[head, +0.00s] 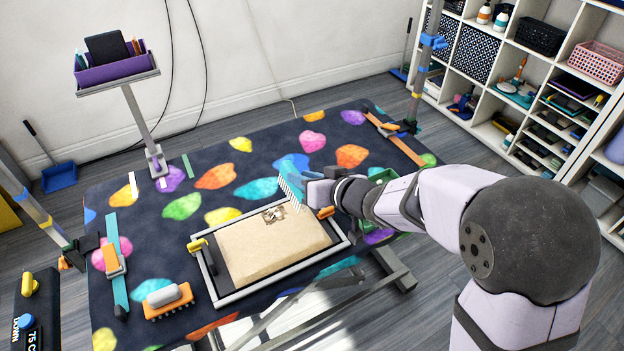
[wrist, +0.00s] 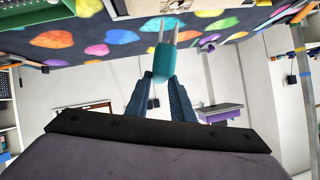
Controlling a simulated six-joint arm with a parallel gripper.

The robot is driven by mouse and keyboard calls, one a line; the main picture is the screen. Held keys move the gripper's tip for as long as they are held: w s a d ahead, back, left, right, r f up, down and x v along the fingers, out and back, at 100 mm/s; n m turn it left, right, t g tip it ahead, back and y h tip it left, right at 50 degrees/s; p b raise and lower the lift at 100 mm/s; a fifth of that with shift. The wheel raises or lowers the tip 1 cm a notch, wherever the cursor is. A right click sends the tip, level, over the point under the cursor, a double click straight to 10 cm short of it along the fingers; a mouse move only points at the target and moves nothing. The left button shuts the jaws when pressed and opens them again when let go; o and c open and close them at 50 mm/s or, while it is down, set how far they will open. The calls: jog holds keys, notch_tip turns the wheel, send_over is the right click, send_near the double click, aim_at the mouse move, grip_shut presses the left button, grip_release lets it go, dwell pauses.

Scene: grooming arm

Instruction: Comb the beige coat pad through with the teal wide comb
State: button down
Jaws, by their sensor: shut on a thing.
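The beige coat pad (head: 270,248) lies in a grey-rimmed frame (head: 292,279) on the dark patterned table. A grey, tangled-looking patch (head: 274,214) shows near its far edge. My gripper (head: 312,188) is beyond the pad's far right part, shut on the teal wide comb (head: 290,166). The comb's pale tines (head: 291,190) point down near the pad's far edge; I cannot tell whether they touch it. In the wrist view the dark blue fingers of my gripper (wrist: 160,80) close on the teal handle (wrist: 161,62). Most of the comb's teeth are hidden there.
A yellow-handled tool (head: 200,246) rests at the frame's left side. An orange brush (head: 168,301) lies front left on the table (head: 155,245). A teal strip with an orange clamp (head: 113,258) is at the left. A green tray (head: 383,174) sits behind my arm.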

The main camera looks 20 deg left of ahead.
jog(key=shift+f+b, duration=1.05)
jog(key=shift+f, duration=1.95)
jog(key=shift+f+b, duration=0.85)
jog(key=shift+b, duration=0.65)
jog(key=shift+s+a+f+b, duration=0.2)
jog(key=shift+s+a+b, duration=0.15)
jog(key=shift+b, duration=0.35)
jog(key=s+a+b, duration=0.4)
jog(key=b, duration=0.3)
jog(key=shift+s+a+f, duration=0.1)
jog(key=shift+s, duration=0.05)
jog(key=shift+s+a+r+b, duration=0.2)
jog(key=shift+s+a+b, duration=0.1)
jog(key=shift+s, duration=0.05)
jog(key=shift+f+b, duration=0.2)
jog(key=shift+b, duration=0.35)
